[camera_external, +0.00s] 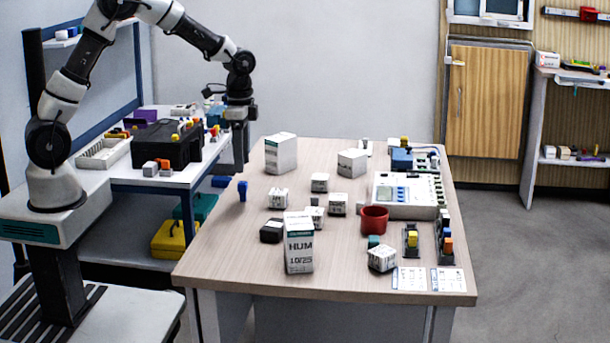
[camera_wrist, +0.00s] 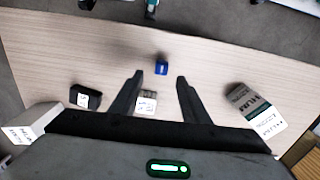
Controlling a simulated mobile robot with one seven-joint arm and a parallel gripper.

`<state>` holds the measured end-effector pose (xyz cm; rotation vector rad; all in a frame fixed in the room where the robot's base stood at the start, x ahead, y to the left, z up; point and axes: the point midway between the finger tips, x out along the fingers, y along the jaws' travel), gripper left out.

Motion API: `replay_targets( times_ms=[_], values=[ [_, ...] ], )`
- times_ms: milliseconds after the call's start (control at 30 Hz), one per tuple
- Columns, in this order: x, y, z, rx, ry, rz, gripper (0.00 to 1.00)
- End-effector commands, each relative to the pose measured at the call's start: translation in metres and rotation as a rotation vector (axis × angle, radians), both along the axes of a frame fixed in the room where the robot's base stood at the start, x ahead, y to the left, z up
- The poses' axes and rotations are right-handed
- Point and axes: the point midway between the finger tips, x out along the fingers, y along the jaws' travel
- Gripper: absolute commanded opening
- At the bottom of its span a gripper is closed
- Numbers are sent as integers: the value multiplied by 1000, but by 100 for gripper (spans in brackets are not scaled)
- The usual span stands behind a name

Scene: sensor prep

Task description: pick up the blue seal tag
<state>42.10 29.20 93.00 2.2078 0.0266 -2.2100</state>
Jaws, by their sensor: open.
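The blue seal tag (camera_external: 242,191) stands near the left edge of the wooden table. In the wrist view the blue tag (camera_wrist: 161,67) lies ahead of my fingertips, roughly centred between their lines. My gripper (camera_external: 240,170) points down above the tag in the external view, with the tag just below the fingers. In the wrist view my gripper (camera_wrist: 160,77) is open, with nothing held between its two dark fingers. The tag's underside and its exact distance below the fingertips cannot be told.
A white-labelled block (camera_wrist: 147,102) shows between the finger bases, and a black block (camera_wrist: 86,97) to the left. On the table (camera_external: 225,245) stand several white boxes, a red cup (camera_external: 374,219) and a white device (camera_external: 405,195). The table is clear around the tag.

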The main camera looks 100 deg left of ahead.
Motion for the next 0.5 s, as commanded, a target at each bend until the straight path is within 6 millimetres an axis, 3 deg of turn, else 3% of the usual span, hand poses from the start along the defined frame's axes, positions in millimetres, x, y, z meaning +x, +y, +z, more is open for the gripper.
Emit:
replay_targets(
  times_ms=[100, 367, 500],
  values=[
    [0, 0, -18, -1, 1, 0, 42],
    [0, 0, -32, 0, 0, 0, 42],
    [-2, 2, -52, -2, 2, 0, 42]
  ],
)
